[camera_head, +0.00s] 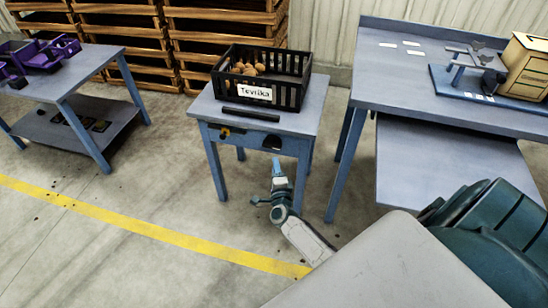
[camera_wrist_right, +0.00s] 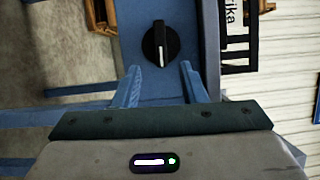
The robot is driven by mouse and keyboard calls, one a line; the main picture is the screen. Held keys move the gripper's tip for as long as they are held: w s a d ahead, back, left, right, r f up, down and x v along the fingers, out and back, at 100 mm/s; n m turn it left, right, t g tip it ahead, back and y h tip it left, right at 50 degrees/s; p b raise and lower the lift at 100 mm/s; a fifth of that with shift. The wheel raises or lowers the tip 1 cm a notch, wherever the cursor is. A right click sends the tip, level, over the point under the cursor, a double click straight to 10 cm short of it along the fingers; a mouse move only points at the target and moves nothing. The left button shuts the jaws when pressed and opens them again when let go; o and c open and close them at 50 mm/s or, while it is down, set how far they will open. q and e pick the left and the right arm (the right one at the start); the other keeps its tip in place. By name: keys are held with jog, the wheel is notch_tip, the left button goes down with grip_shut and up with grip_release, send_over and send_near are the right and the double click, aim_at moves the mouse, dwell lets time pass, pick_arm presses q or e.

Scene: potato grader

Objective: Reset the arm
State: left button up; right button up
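My right gripper (camera_head: 277,168) is in front of the small blue-grey table (camera_head: 310,108), its fingers pointing at the table's front panel. In the right wrist view the two blue fingers of this gripper (camera_wrist_right: 162,82) stand apart with nothing between them. A black round knob (camera_wrist_right: 160,47) with a white mark is on the blue panel just beyond the fingertips, and a gap shows between them. In the head view a dark round shape (camera_head: 271,143) is on that panel above the gripper. My left gripper is not in view.
A table with purple items (camera_head: 48,55) stands left. Floor is clear around the yellow line (camera_head: 150,229).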

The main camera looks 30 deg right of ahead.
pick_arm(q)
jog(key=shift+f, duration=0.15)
pick_arm(e)
jog(key=shift+v, duration=1.05)
